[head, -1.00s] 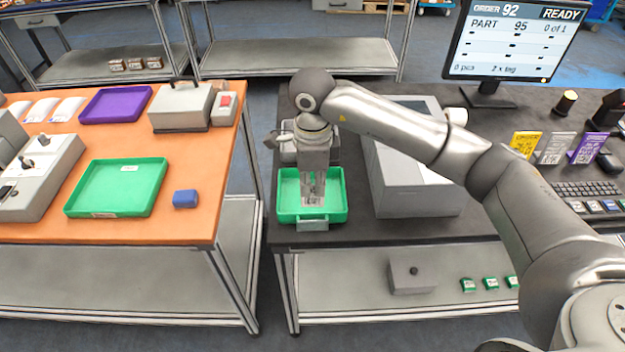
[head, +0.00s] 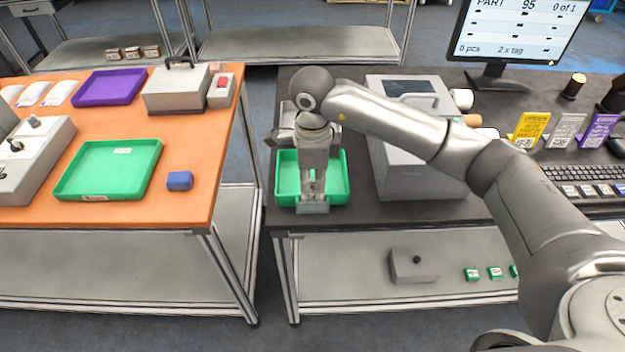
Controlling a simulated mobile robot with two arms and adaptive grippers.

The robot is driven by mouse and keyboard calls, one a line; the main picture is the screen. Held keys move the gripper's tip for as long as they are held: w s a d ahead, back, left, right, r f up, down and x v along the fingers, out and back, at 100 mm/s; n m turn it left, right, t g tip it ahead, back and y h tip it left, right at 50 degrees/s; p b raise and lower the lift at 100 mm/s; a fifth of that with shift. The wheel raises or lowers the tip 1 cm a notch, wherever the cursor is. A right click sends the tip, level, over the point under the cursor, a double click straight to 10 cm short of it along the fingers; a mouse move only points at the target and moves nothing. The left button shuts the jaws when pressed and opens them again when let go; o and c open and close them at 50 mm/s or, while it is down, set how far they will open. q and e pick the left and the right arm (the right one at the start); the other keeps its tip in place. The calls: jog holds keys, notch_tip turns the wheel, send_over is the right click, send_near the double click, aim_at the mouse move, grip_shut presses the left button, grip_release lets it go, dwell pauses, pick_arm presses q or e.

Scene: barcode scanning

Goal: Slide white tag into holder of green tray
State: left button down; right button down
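A green tray (head: 338,178) sits on the dark table near its front edge. A light grey holder piece (head: 312,208) is at the middle of the tray's front side. My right gripper (head: 313,196) points straight down over the tray, its fingertips close to the holder. The fingers hide part of the tray, and I cannot tell whether they touch the holder or are shut on anything. I cannot make out a white tag at the fingertips. My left gripper is not in view.
A grey printer-like box (head: 415,170) stands close right of the tray. Yellow, white and purple cards (head: 565,130) and a keyboard (head: 590,175) are further right. The orange table (head: 195,215) on the left holds another green tray (head: 110,170) and a blue block (head: 180,180).

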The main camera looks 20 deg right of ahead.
jog(key=c, duration=1.6)
grip_release()
jog(key=shift+o, duration=0.2)
jog(key=shift+r, duration=0.1)
notch_tip(320, 180, up, 12)
